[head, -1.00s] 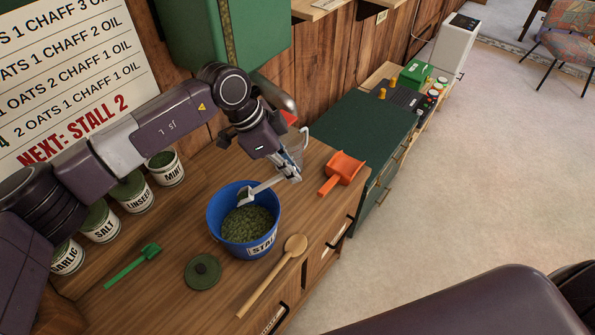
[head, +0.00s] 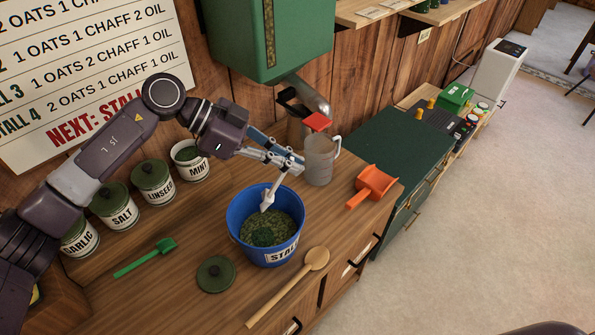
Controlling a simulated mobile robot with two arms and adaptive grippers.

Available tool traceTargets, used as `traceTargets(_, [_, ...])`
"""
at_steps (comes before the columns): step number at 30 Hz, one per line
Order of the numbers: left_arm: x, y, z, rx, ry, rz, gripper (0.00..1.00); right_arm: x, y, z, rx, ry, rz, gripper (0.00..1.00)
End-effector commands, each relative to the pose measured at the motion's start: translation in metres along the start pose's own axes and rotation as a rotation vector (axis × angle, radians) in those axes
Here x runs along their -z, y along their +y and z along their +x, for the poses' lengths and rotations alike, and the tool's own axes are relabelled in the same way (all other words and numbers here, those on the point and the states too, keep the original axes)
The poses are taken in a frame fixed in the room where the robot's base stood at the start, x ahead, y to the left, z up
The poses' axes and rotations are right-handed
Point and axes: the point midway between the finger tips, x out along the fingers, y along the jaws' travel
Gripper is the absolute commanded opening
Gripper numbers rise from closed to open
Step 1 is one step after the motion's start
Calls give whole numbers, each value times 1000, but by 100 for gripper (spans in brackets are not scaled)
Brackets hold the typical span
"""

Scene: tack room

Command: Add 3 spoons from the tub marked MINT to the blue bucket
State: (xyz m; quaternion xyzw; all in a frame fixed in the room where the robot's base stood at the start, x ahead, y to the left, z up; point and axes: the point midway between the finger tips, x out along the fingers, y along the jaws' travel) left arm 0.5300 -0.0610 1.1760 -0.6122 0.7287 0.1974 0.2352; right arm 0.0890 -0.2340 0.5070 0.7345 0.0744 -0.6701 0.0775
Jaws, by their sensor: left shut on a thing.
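The blue bucket (head: 238,232) stands on the wooden counter, with part of its STALL label facing front. It holds green-brown feed with a darker green patch on top. My left gripper (head: 296,164) is above the bucket's back right rim, shut on a pale spoon (head: 277,190). The spoon hangs steeply down, its bowl low over the bucket's feed, and I see no load in it. The white tub marked MINT (head: 194,172) stands open at the back of the counter, left of the bucket, with green contents showing. My right gripper is out of view.
Lidded LINSEED (head: 159,191), SALT (head: 122,216) and GARLIC (head: 84,243) tubs stand left of MINT. A green scoop (head: 145,260), loose lid (head: 215,274), wooden spoon (head: 290,287), orange scoop (head: 372,187) and clear jug (head: 320,161) surround the bucket. A green dispenser (head: 268,35) hangs above.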

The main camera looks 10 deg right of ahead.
Motion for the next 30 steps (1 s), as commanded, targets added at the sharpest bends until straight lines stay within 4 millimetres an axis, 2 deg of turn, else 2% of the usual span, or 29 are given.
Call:
traceTargets(1, [-5, 0, 1, 0, 10, 0, 0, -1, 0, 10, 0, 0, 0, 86])
traceTargets(4, [-5, 0, -2, 1, 31, 0, 0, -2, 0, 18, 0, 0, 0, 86])
traceTargets(6, [6, 0, -4, -3, 5, 2, 0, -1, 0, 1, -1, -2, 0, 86])
traceTargets(9, [7, 0, 1, -2, -34, 1, 0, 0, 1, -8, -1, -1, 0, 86])
traceTargets(26, [13, 0, 35, -3, -285, 2, 0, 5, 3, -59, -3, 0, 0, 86])
traceTargets(30, [14, 0, 49, -4, -377, 3, 0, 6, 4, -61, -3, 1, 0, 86])
